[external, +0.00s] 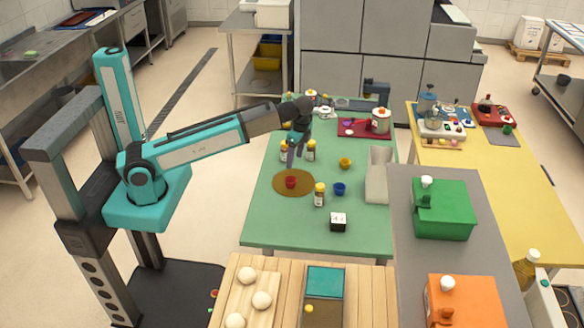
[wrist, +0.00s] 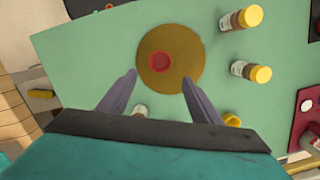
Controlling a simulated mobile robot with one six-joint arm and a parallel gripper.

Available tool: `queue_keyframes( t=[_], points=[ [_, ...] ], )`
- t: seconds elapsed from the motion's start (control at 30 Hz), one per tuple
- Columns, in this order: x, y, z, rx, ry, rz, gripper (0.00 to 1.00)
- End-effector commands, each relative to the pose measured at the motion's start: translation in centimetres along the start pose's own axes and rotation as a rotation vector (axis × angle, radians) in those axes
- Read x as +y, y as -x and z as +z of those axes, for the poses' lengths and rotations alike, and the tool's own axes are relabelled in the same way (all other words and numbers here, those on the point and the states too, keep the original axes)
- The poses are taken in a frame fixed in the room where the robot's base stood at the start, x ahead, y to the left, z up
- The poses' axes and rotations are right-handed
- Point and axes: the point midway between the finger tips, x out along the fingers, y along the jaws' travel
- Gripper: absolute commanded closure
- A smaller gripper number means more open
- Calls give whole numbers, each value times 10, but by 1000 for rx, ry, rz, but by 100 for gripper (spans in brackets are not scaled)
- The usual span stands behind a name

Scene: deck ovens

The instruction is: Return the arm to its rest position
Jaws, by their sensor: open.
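My gripper (external: 293,157) is at the end of my teal arm, which reaches out over the green table (external: 270,228). In the wrist view my gripper (wrist: 158,82) is open, its two fingers apart with nothing between them. Below it a red cup (external: 291,182) stands on a round brown mat (external: 279,190). The cup (wrist: 159,62) also shows in the wrist view, beyond the fingertips. The gripper hangs above the table, apart from the mat and the cup.
A blue cup (external: 340,189) and a small black-and-white box (external: 338,222) are to the right. A wooden table (external: 232,285) is in front. Open floor lies left of the green table.

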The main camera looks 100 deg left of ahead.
Motion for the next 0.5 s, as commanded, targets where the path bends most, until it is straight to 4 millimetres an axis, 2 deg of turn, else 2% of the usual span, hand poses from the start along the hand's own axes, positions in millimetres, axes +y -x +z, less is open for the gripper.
queue_keyframes(
  t=[0.27,0.5],
  points=[
    [0,-10,0,-1,0,1,42],
    [1,-29,1,-1,0,1,42]
  ],
)
